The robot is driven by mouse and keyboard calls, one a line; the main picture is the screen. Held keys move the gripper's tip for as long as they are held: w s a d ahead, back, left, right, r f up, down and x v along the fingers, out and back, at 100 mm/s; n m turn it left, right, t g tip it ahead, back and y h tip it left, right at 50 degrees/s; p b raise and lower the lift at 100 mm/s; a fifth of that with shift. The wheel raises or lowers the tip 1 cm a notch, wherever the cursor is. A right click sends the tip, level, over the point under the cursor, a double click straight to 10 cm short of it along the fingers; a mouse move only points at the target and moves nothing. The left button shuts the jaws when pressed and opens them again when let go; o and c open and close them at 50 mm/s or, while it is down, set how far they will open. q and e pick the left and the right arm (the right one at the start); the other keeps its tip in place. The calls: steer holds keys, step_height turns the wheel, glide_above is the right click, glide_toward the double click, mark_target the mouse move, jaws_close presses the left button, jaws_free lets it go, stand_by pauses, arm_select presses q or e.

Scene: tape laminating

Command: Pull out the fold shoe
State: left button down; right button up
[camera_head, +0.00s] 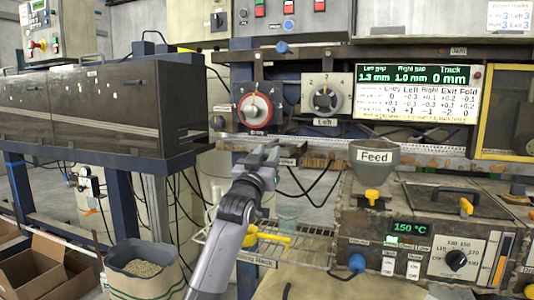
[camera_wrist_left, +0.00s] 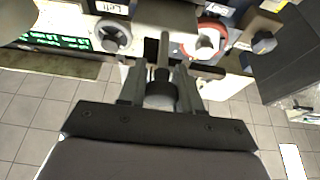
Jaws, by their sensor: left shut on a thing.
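My left gripper (camera_head: 266,154) reaches up to the machine's front rail, below the red Entry dial, in the head view. In the left wrist view its two fingers (camera_wrist_left: 160,78) are closed on a dark grey piece with a narrow upright part (camera_wrist_left: 163,52), which I take to be the fold shoe. The fingers hide most of it in the head view. I cannot tell whether it is still seated in the rail. My right gripper is in neither view.
The Entry dial (camera_head: 256,108) and the Left dial (camera_head: 326,95) sit just above. A grey Feed funnel (camera_head: 375,158) stands to the right. A wire rack (camera_head: 300,243) with a yellow-handled tool (camera_head: 268,237) lies below. A pellet bin (camera_head: 143,268) stands at lower left.

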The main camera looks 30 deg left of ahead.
arm_select(q)
steer(key=shift+s+r, duration=0.15)
steer(key=shift+r, duration=0.05)
steer(key=c, duration=1.1)
jaws_free()
steer(key=shift+f, duration=0.15)
steer(key=shift+s+d+f, duration=0.1)
steer(key=shift+s+f, duration=0.15)
steer(key=shift+s, duration=0.15)
steer(key=b+v, duration=0.1)
steer(key=v, duration=0.5)
steer(key=shift+r, duration=0.1)
